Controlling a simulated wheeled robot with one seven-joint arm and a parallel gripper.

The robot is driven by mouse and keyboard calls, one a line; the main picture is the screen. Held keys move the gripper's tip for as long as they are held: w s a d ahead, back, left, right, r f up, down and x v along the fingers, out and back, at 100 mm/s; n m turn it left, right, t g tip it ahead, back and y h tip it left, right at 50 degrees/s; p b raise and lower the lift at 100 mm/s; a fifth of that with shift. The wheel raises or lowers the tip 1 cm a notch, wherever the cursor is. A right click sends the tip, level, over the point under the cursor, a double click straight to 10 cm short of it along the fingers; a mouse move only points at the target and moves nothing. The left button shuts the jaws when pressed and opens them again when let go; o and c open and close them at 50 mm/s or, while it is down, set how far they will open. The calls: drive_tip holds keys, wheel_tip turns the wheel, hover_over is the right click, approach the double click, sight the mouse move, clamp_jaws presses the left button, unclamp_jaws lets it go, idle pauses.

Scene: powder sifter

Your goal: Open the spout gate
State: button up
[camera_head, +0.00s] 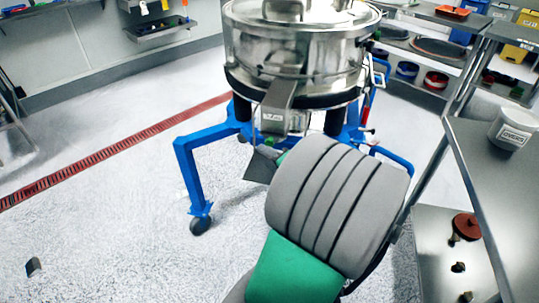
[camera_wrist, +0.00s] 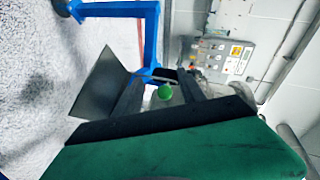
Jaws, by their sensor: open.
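The powder sifter (camera_head: 300,55) is a round steel drum on a blue wheeled frame, with a steel spout (camera_head: 278,105) sloping from its front. A grey plate (camera_head: 260,170) shows below the spout; it also shows at the left in the wrist view (camera_wrist: 103,82). In the wrist view, my gripper (camera_wrist: 160,79) is open, its two dark fingers pointing at the sifter. A round green knob (camera_wrist: 165,92) appears between the fingers; I cannot tell whether they touch it. In the head view my arm hides most of the gripper. The gate's position is not clear.
A panel with buttons and labels (camera_wrist: 222,58) lies right of the fingers in the wrist view. The blue frame (camera_head: 192,165) has legs near my arm. A steel table (camera_head: 500,190) with a white tub (camera_head: 514,128) stands at the right. The floor at the left is mostly clear.

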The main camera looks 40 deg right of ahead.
sight(270, 144)
drive_tip(key=w+d, duration=0.1)
drive_tip(key=w+d+m+h, duration=0.1)
drive_tip(key=w+d, duration=0.1)
drive_tip(key=w+d+m+b, duration=0.1)
drive_tip(key=w+d, duration=0.1)
drive_tip(key=shift+w+f+t+h, duration=0.2)
drive_tip(key=shift+f+t+h, duration=0.1)
drive_tip(key=shift+f+t, duration=0.1)
drive_tip(key=shift+c, duration=0.2)
clamp_jaws()
idle(1.0)
